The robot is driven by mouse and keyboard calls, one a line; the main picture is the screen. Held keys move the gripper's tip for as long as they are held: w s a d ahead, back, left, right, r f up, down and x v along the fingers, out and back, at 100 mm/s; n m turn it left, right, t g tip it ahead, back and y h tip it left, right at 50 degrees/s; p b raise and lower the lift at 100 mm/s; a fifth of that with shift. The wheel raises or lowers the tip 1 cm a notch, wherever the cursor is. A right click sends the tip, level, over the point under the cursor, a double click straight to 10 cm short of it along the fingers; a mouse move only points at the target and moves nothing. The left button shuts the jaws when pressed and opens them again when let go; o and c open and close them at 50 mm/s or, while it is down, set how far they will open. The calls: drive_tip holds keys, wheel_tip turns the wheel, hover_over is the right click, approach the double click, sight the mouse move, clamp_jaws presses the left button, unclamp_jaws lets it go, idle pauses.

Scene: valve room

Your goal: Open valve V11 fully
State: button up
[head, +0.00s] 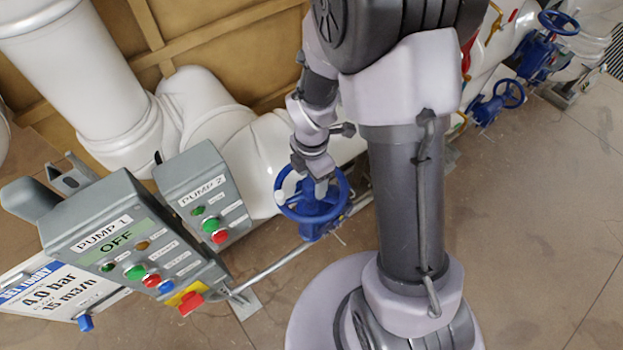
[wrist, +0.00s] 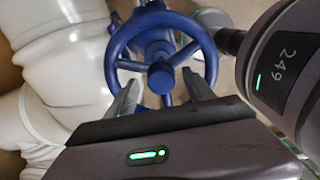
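A blue handwheel valve (head: 336,206) stands on white pipework in the head view, just left of my arm's column. No V11 label can be read on it. In the wrist view the same blue wheel (wrist: 113,52) fills the upper middle, with its spokes and hub showing. My gripper (wrist: 160,77) has its two fingers spread apart over the lower part of the wheel, one on each side of the hub. Nothing is clamped between them. I cannot tell whether the fingers touch the wheel. In the head view my gripper (head: 321,187) is at the wheel, with its fingertips hard to make out.
A grey Pump 1 panel (head: 75,215) reading OFF and a smaller Pump 2 panel (head: 182,180) stand to the left. A display sign (head: 62,300) shows 4.0 bar. Large white pipes (head: 85,85) lie behind. More blue valves (head: 487,108) are at upper right. The right floor is clear.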

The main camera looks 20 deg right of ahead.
wheel_tip(320, 180, up, 4)
drive_tip(key=p, duration=0.2)
drive_tip(key=shift+s+a+r+p, duration=0.1)
drive_tip(key=shift+a+r+p, duration=0.05)
drive_tip(key=shift+p, duration=0.15)
drive_tip(key=shift+f, duration=0.2)
drive_tip(key=m+b, duration=0.1)
drive_tip(key=m, duration=0.1)
drive_tip(key=shift+f+m+b, duration=0.2)
drive_tip(key=shift+m+b, duration=0.1)
drive_tip(key=shift+b, duration=0.1)
drive_tip(key=m+b, duration=0.1)
drive_tip(key=m, duration=0.1)
drive_tip(key=shift+m, duration=0.3)
drive_tip(key=m, duration=0.3)
drive_tip(key=shift+r+b, duration=0.15)
drive_tip(key=shift+b, duration=0.15)
drive_tip(key=m+b, duration=0.2)
drive_tip(key=m, duration=0.2)
drive_tip(key=shift+f, duration=0.2)
drive_tip(key=m, duration=0.3)
drive_tip(key=shift+r+m+b, duration=0.15)
drive_tip(key=shift+m+b, duration=0.15)
drive_tip(key=shift+b, duration=0.1)
drive_tip(key=m+b, duration=0.1)
drive_tip(key=m, duration=0.2)
drive_tip(key=shift+m+b, duration=0.75)
drive_tip(key=shift+m, duration=0.65)
drive_tip(key=shift+r+m, duration=0.15)
drive_tip(key=shift+m, duration=0.25)
